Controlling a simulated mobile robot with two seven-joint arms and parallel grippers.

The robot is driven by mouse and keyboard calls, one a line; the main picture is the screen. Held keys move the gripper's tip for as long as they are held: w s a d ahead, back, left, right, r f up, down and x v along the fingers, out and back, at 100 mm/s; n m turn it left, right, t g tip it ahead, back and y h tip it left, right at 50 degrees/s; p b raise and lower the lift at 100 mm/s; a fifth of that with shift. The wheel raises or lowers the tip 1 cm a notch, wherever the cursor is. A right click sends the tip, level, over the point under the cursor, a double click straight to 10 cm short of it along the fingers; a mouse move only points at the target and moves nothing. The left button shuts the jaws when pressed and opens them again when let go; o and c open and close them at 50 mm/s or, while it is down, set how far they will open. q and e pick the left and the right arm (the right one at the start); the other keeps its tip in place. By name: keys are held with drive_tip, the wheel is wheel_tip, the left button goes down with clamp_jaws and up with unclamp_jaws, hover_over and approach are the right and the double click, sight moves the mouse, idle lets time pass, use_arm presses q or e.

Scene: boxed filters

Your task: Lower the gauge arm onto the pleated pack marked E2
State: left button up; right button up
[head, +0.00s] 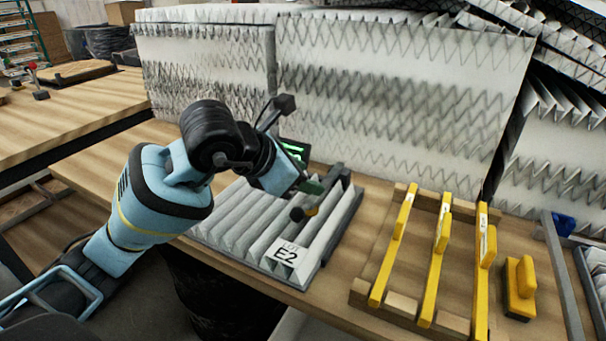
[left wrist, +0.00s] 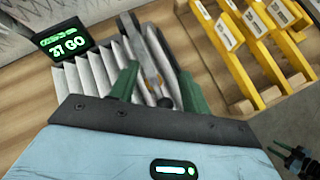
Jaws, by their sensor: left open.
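The pleated pack marked E2 (head: 268,217) lies on the wooden bench, its white E2 label at the near edge. Its pale pleats also show in the left wrist view (left wrist: 90,75). My left gripper (head: 311,187) is open above the far right part of the pack. In the left wrist view, the grey gauge arm (left wrist: 147,58) shows between its green fingers, with a gap beside it; I cannot tell whether they touch. A dark and yellow foot (head: 303,212) is over the pleats; contact is unclear. The gauge display (left wrist: 62,38) reads 37 GO. My right gripper (left wrist: 292,156) shows small at the lower right.
Several yellow-handled tools (head: 438,250) lie on a wooden rack right of the pack, with a yellow block-shaped tool (head: 520,287) beyond. Large pleated filters (head: 400,95) stand along the back. Bare bench (head: 365,225) shows between pack and rack.

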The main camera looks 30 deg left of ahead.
use_arm(q)
drive_tip(key=v, duration=0.7)
drive_tip(key=shift+s+r, duration=0.25)
drive_tip(key=shift+a, duration=0.15)
